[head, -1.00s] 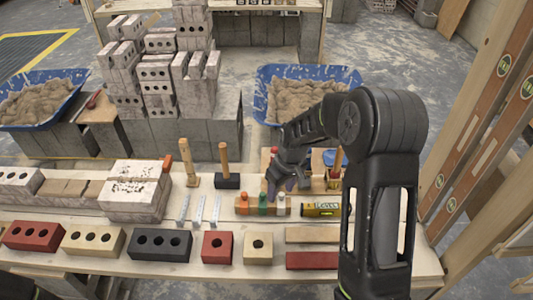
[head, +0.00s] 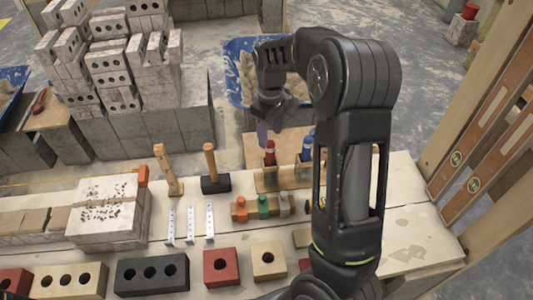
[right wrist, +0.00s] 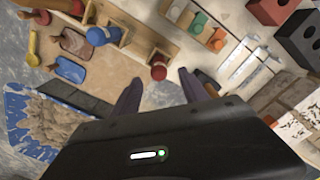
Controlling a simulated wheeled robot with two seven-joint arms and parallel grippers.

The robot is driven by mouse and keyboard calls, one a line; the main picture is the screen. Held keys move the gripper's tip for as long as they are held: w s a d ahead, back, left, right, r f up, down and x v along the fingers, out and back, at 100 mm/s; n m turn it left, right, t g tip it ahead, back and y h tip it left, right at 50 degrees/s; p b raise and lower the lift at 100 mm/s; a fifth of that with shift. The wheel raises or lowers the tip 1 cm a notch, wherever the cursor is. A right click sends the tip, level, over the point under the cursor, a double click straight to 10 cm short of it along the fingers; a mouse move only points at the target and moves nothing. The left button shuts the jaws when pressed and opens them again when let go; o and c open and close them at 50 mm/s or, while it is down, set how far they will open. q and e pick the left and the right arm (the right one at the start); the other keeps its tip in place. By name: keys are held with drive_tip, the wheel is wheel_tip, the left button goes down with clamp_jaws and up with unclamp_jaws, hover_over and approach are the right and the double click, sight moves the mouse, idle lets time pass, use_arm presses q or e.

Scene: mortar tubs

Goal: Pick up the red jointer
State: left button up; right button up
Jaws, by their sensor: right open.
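The red jointer (head: 269,153) shows as a red upright handle in a wooden rack (head: 271,183) on the bench. A red handle top (right wrist: 158,70) shows at the rack in the right wrist view, just beyond my fingertips. A blue-handled tool (head: 308,146) stands to its right in the rack. My right gripper (head: 270,132) is open and empty, and appears just above and behind the red handle. In the right wrist view its two fingers (right wrist: 158,88) are spread apart. My left gripper is not in view.
Wooden-handled hammers (head: 209,167), metal strips (head: 190,223) and a block with coloured pegs (head: 262,207) stand close to the rack. Bricks (head: 151,274) line the bench front. A blue mortar tub (head: 233,75) is behind; wooden uprights with levels (head: 490,120) stand right.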

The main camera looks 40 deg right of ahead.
sight(270, 150)
drive_tip(key=shift+f, duration=1.3)
wheel_tip(270, 150, down, 5)
drive_tip(key=shift+w+d+f+p, duration=0.1)
drive_tip(key=shift+d+p, duration=0.05)
drive_tip(key=shift+p, duration=0.45)
drive_tip(key=shift+c, duration=0.2)
clamp_jaws()
